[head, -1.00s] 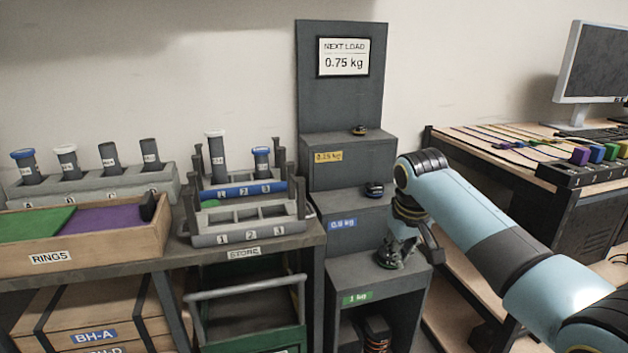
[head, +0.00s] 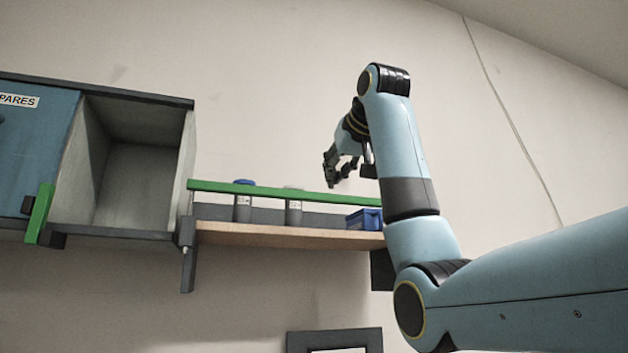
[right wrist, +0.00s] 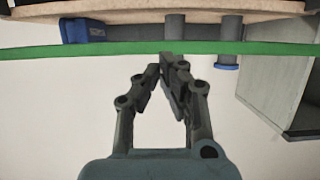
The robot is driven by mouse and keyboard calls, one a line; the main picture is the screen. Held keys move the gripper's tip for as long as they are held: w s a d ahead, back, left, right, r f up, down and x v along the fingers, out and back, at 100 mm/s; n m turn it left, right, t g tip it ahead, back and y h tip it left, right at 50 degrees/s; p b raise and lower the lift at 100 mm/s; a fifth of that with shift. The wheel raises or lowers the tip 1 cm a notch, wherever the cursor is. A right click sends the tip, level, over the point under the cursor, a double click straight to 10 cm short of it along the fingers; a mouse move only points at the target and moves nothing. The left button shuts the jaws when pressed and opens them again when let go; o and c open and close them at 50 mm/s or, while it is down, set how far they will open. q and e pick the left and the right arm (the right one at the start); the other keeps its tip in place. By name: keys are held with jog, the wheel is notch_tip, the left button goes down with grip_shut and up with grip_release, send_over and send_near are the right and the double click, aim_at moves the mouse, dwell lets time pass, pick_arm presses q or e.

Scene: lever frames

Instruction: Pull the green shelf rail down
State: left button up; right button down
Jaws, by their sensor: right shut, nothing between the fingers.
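The green shelf rail (head: 265,190) is a long straight bar along the front of a wooden wall shelf, at the height of the bottles on it. In the right wrist view the rail (right wrist: 80,51) crosses the whole picture near the top. My right gripper (head: 332,184) is shut and empty, close to the rail's right half. In the right wrist view its fingertips (right wrist: 168,60) come together at the rail's lower edge; I cannot tell whether they touch it. The rail's right end is hidden behind my arm in the head view. My left gripper is not in view.
The wooden shelf (head: 270,236) holds two grey bottles (head: 293,210) and a blue bin (head: 366,220). An open grey cabinet compartment (head: 140,170) stands left of it, with an upright green handle (head: 40,213). A dark frame (head: 335,342) is below. The wall above is bare.

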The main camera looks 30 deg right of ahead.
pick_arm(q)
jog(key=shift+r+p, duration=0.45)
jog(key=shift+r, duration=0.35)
pick_arm(e)
notch_tip(320, 180, up, 8)
jog(key=s+t, duration=0.1)
jog(key=s, duration=0.1)
jog(key=shift+s+d, duration=0.2)
jog(key=shift+s, duration=0.15)
jog(key=shift+f, duration=0.1)
jog(key=p, duration=0.4)
send_over(324, 198)
jog(key=s, duration=0.1)
jog(key=f, duration=0.2)
pick_arm(q)
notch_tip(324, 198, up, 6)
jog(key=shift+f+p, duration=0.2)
jog(key=shift+p, duration=0.6)
pick_arm(e)
jog(key=f, duration=0.4)
jog(key=shift+w+d+f, duration=0.15)
jog(key=shift+d+f, duration=0.05)
jog(key=shift+d, duration=0.15)
